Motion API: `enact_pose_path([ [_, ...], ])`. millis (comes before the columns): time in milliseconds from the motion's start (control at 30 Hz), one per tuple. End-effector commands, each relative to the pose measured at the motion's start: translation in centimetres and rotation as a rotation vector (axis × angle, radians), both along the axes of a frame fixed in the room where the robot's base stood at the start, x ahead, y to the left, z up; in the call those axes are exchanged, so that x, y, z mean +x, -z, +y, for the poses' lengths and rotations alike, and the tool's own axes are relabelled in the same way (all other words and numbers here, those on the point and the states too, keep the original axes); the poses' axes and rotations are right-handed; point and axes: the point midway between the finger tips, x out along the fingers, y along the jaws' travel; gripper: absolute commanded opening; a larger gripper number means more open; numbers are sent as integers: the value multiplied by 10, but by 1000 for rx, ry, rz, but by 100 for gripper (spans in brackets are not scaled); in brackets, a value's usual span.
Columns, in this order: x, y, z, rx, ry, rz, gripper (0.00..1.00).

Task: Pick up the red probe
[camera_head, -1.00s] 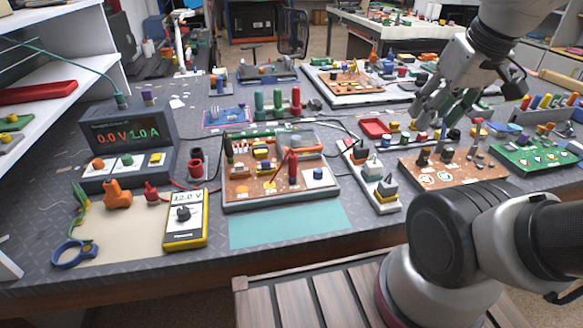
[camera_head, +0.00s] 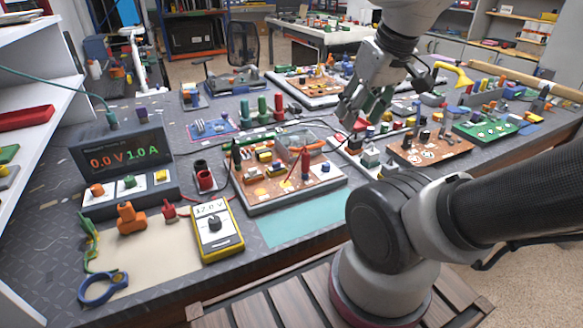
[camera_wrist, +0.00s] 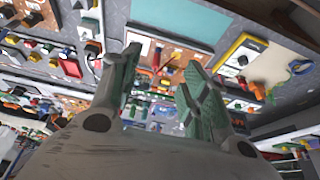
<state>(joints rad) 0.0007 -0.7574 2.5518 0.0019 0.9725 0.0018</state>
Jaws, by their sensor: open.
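The red probe (camera_head: 305,162) stands roughly upright on the brown circuit board (camera_head: 262,207) in the middle of the bench, with a dark lead near its top. In the wrist view a red, slim upright part that looks like the probe (camera_wrist: 157,58) shows between the fingers, beyond their tips. My gripper (camera_head: 352,115) is open and empty, above and to the right of the probe in the head view, apart from it. It also shows in the wrist view (camera_wrist: 163,60), with green finger pads spread.
A yellow multimeter (camera_head: 216,229) and a power supply (camera_head: 122,160) stand left of the board. Green cylinders (camera_head: 262,108) stand behind it. A white strip with blocks (camera_head: 371,157) lies to its right. The teal mat (camera_head: 305,220) in front is clear.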

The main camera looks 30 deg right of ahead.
Motion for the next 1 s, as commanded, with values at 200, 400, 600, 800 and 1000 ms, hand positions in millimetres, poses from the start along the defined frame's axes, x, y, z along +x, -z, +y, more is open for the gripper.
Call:
enact_pose_path([
  [200,0,0,0,0,-1,0,47],
  [400,8,20,1,0,-6,101,47],
  [600,44,60,3,-11,-56,309,47],
  [800,95,108,6,-59,-365,434,47],
  [1000,145,153,9,-119,-829,446,47],
])
